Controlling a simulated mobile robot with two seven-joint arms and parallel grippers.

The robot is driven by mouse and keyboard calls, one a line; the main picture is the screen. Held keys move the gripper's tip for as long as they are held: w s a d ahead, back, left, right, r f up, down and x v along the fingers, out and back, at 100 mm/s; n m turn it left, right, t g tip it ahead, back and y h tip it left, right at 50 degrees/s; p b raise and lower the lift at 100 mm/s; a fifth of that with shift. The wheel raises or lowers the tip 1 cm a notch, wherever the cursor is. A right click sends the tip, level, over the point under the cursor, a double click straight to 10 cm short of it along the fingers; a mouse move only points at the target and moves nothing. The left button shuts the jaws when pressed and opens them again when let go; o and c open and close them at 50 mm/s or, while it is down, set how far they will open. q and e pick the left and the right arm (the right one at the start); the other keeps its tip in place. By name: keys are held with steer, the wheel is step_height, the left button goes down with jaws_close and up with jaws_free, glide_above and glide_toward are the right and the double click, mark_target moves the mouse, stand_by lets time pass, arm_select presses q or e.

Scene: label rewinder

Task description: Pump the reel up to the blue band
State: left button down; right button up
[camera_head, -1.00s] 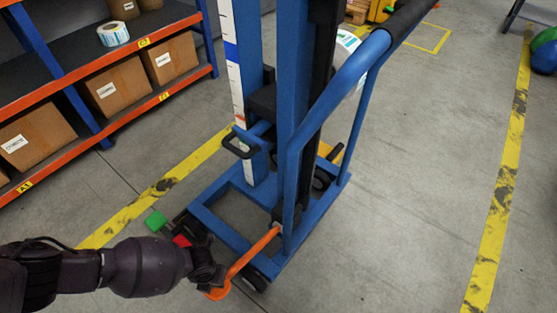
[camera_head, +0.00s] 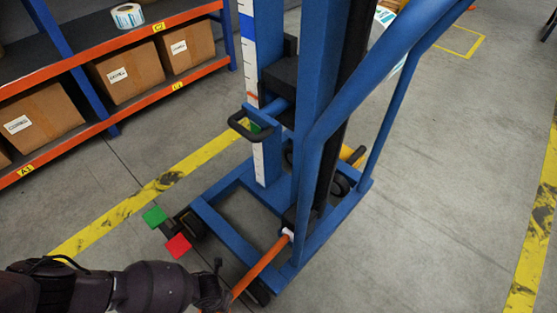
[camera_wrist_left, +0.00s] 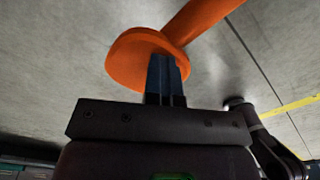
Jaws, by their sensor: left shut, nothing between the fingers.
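The blue reel lifter stands ahead with its mast (camera_head: 312,90). The reel (camera_head: 388,14), white with teal, is mostly hidden behind the mast and frame. The ruler strip carries the blue band (camera_head: 248,27) near the top of the picture; a small red mark (camera_head: 252,96) sits well below it. The orange pump lever (camera_head: 262,266) slopes down from the base toward my left gripper (camera_head: 215,301); its end is cut off there. In the left wrist view, the shut, empty fingers (camera_wrist_left: 166,78) are at the lever's rounded orange end (camera_wrist_left: 135,62), apparently touching it. My right gripper is out of view.
A green pedal (camera_head: 154,216) and a red pedal (camera_head: 178,246) stick out left of the base. A black loop handle (camera_head: 248,126) projects from the mast. Shelving with boxes (camera_head: 128,68) is at the left. Open floor (camera_head: 440,190) lies to the right.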

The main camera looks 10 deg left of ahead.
arm_select(q)
steer(key=shift+w+d+f, duration=0.1)
steer(key=shift+w+f, duration=0.1)
steer(key=shift+f, duration=0.3)
steer(key=shift+w+f, duration=0.2)
steer(key=shift+f, duration=0.3)
steer(key=r+p, duration=0.1)
steer(key=r, duration=0.2)
steer(key=r+p, duration=0.2)
steer(key=r, duration=0.1)
steer(key=r+p, duration=0.2)
steer(key=r, duration=0.1)
steer(key=shift+w+a, duration=0.2)
steer(key=shift+w, duration=0.05)
step_height(320, 180, up, 7)
steer(key=s+p, duration=0.1)
steer(key=p, duration=0.3)
steer(key=shift+s, duration=0.15)
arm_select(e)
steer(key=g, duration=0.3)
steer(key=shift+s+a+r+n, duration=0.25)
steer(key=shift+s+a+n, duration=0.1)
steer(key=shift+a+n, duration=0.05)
arm_select(q)
steer(key=shift+f, duration=0.2)
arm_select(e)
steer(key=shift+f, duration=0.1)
